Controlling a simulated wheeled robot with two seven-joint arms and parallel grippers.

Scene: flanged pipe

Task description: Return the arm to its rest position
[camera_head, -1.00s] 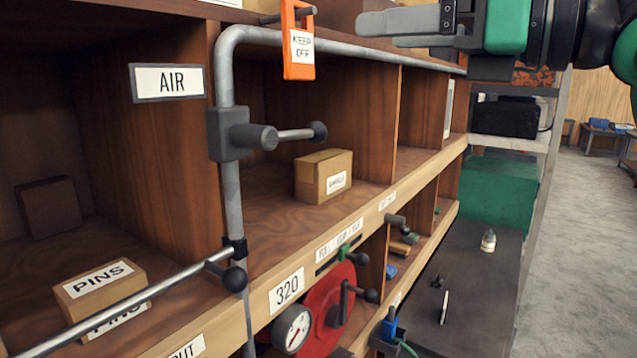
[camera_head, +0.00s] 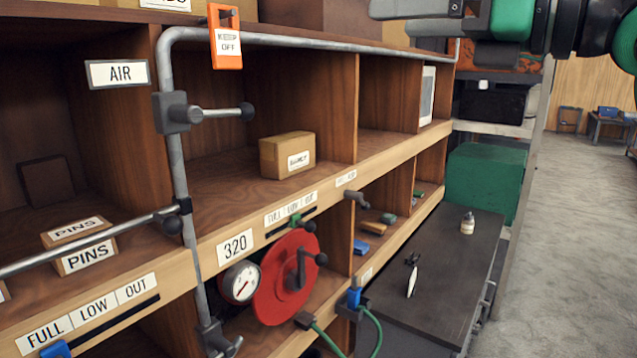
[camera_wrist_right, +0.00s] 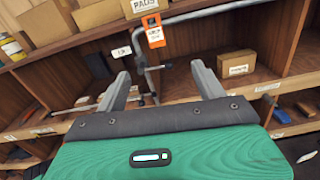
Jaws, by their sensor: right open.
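My right gripper (camera_head: 420,8) comes in from the top right in the head view, in front of the upper edge of the shelf. In the right wrist view my right gripper (camera_wrist_right: 160,88) shows two grey fingers spread apart with nothing between them. The grey pipe (camera_head: 290,40) runs along the shelf top and down its front, with a valve lever (camera_head: 215,113) on the upright part. An orange KEEP OFF tag (camera_head: 226,38) hangs at the pipe's top; it also shows in the right wrist view (camera_wrist_right: 155,34). My left gripper is not in view.
A wooden shelf holds a cardboard box (camera_head: 287,155) and a PINS box (camera_head: 80,248). A red wheel (camera_head: 285,280) and a gauge (camera_head: 240,282) sit below. A dark bench (camera_head: 440,275) carries a small bottle (camera_head: 467,224). Open floor (camera_head: 570,220) lies at the right.

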